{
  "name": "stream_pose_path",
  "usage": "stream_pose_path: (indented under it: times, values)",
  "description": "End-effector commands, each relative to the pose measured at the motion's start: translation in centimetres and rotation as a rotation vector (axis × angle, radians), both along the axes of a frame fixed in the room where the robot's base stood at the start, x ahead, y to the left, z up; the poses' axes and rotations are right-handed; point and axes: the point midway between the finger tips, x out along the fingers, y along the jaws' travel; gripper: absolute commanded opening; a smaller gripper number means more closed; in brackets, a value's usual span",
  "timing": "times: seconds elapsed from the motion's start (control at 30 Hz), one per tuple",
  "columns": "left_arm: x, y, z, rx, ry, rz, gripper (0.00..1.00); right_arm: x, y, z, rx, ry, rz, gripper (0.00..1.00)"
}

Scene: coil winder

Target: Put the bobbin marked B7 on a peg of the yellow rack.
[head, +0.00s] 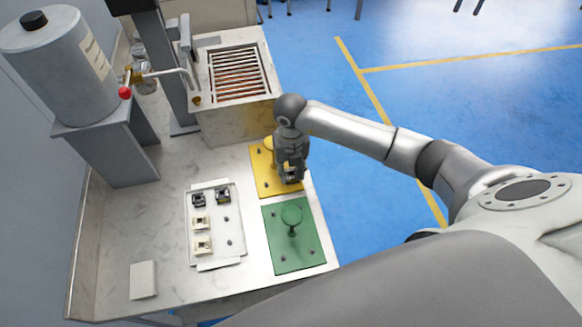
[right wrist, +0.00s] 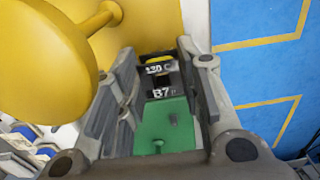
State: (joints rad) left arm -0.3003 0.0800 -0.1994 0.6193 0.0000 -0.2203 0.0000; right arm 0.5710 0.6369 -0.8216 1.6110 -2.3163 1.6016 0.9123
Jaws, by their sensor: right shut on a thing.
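My right gripper (head: 291,176) is over the front right part of the yellow rack (head: 264,183). It is shut on a dark bobbin. In the right wrist view, the bobbin marked B7 (right wrist: 160,82) sits between the two fingers (right wrist: 160,105), with "120 C" above its mark. The yellow rack's plate (right wrist: 165,18) lies behind it, and a large yellow knob (right wrist: 40,60) rises close at the left. The gripper hides part of the rack in the head view, and I cannot tell whether the bobbin is on a peg. My left gripper is not in view.
A green rack (head: 279,255) with a knob stands in front of the yellow one. A pale tray (head: 236,256) at its left holds dark and cream bobbins. A box with a slatted top (head: 237,75) stands behind. A white block (head: 143,280) lies front left.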

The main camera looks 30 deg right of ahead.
Motion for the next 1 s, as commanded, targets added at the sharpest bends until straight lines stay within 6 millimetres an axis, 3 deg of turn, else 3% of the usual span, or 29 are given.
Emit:
stream_pose_path:
  times: [0.2, 0.23, 0.43, 0.77, 1.0]
  values:
    - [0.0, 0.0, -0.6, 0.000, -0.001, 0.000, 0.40, 0.0, 0.0, -0.7, 0.000, 0.000, 0.000, 0.13]
    - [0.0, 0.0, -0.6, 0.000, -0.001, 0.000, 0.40, 0.0, 0.0, -0.7, 0.000, 0.000, 0.000, 0.35]
    - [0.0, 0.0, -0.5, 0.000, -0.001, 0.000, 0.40, 0.0, 0.0, -0.6, 0.000, 0.000, 0.000, 0.58]
    - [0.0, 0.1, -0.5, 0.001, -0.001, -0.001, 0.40, 0.0, 0.0, -0.4, 0.000, 0.000, 0.000, 0.58]
    - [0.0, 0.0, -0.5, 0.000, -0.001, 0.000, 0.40, 0.1, 0.0, 3.0, 0.000, -0.005, 0.001, 0.58]
